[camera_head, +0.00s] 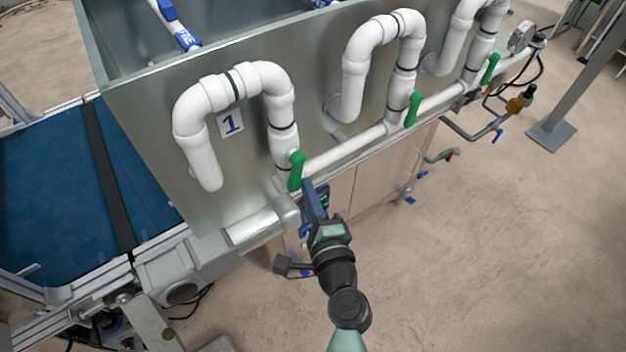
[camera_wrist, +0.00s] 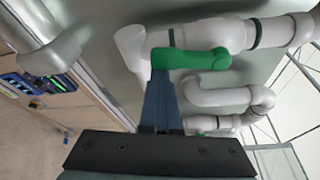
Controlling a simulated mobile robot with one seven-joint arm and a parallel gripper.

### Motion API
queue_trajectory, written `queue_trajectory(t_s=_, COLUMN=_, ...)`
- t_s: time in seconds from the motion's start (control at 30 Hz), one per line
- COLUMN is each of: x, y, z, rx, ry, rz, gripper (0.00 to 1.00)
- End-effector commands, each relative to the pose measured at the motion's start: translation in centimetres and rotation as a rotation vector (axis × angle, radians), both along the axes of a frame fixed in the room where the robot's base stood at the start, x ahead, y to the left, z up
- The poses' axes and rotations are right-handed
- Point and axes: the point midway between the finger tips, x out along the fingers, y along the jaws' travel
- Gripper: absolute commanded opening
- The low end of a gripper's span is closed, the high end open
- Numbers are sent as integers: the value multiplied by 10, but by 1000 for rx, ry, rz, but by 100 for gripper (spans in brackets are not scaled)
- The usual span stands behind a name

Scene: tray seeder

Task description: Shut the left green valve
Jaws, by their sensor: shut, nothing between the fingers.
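The left green valve (camera_head: 296,171) is a green lever on the white upright pipe below the loop by the label "1". In the head view its lever stands nearly upright, along the pipe. In the wrist view the green lever (camera_wrist: 190,59) lies across the picture just beyond my fingertips. My gripper (camera_head: 308,186) is shut and empty, just right of the lever's lower end. In the wrist view my gripper (camera_wrist: 161,74) has its fingertips at the lever's left part; I cannot tell whether they touch it.
A middle green valve (camera_head: 413,109) and a right green valve (camera_head: 490,69) sit further along the white horizontal pipe (camera_head: 345,151). The metal tank wall (camera_head: 150,110) stands behind the pipes. A blue conveyor belt (camera_head: 50,190) lies at the left. The floor at the right is mostly clear.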

Motion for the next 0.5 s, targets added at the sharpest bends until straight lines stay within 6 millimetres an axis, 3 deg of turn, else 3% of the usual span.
queue_trajectory(t_s=0.5, x=-19, y=29, z=17, rx=391, ry=285, rz=6, gripper=0)
